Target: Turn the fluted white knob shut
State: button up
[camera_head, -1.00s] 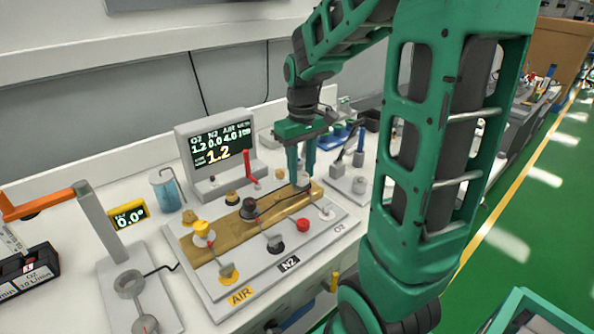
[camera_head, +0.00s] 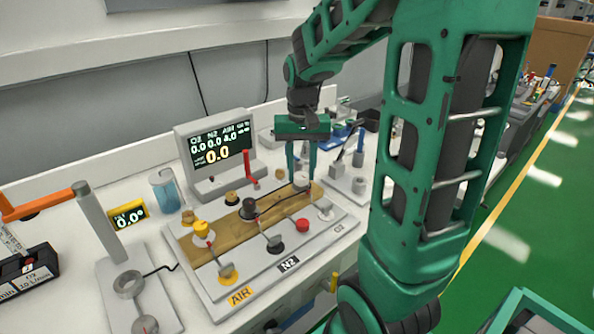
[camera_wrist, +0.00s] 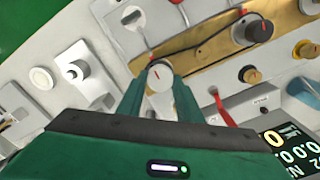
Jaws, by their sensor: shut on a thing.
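The fluted white knob (camera_wrist: 159,76) sits at the right end of the brass block (camera_head: 236,240), on the side marked O2. In the head view the fingers partly hide the knob. The display (camera_head: 220,150) reads 0.0 in large yellow digits.
A black knob (camera_head: 249,208) and a yellow knob (camera_head: 201,228) stand on the same block. A red lever (camera_head: 251,171) rises just behind it. A red button (camera_head: 302,225) lies in front. A beaker (camera_head: 165,190) stands at the left.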

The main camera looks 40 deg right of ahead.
aim_at(301, 175)
jog(key=shift+a, duration=0.1)
jog(key=o, duration=1)
jog(key=shift+o, duration=0.2)
notch_tip(301, 175, up, 11)
jog(key=shift+f, duration=0.15)
jog(key=s+f, duration=0.5)
jog(key=s, duration=0.5)
jog(key=s+a+f, duration=0.1)
jog(key=s+f, duration=0.3)
jog(key=s, duration=0.6)
jog(key=shift+s+f, duration=0.25)
jog(key=shift+f, duration=0.1)
